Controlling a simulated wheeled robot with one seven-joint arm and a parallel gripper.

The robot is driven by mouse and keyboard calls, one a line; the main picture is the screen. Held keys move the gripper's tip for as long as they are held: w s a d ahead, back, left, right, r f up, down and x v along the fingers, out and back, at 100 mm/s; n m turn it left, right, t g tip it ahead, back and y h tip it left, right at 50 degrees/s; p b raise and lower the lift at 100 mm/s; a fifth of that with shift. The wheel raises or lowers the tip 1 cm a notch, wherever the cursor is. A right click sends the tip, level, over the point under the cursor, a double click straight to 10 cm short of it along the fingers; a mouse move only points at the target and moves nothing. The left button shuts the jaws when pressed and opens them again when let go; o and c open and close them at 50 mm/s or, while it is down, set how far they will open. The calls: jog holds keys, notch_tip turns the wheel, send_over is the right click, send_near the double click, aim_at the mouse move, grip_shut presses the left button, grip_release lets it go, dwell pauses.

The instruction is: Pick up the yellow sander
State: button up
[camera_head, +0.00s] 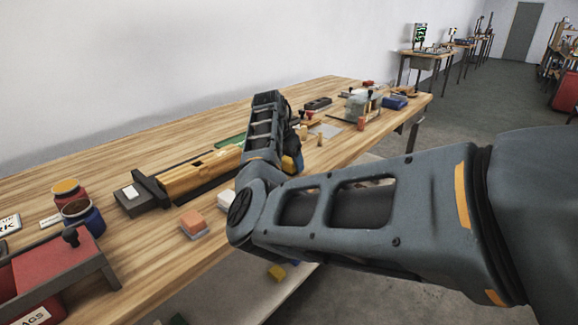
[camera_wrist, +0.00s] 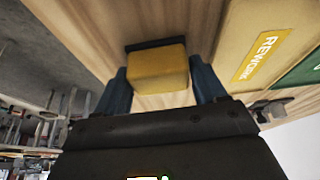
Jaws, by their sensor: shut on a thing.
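The yellow sander (camera_wrist: 158,72) is a yellow block with a dark plate on one face. In the wrist view it sits between the two blue-grey fingers of my gripper (camera_wrist: 163,84), which is shut on it from both sides. Wooden table top shows behind it; I cannot tell whether it touches the table. In the head view a bit of yellow (camera_head: 290,164) shows beside my wrist, probably the same sander. My forearm and wrist hide most of the gripper there.
A salmon block on a grey base (camera_head: 193,224) lies near the table's front edge. Two jars (camera_head: 82,216) and a red tray (camera_head: 60,262) stand left. A long tan and dark device (camera_head: 200,174) lies behind. In the wrist view, a surface labelled REWORK (camera_wrist: 235,40) is at right.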

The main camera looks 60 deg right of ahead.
aim_at(289, 159)
jog(key=shift+c, duration=1)
jog(key=shift+r, duration=0.1)
jog(key=shift+r, duration=0.6)
notch_tip(289, 159, up, 2)
jog(key=shift+d+r, duration=0.1)
jog(key=shift+r, duration=0.15)
jog(key=s+d+r, duration=0.3)
jog(key=s+r, duration=0.4)
jog(key=s, duration=0.4)
jog(key=shift+d+b, duration=0.2)
jog(key=shift+b, duration=0.15)
jog(key=shift+r, duration=0.1)
jog(key=o, duration=0.6)
jog(key=shift+c, duration=0.2)
jog(key=c, duration=0.4)
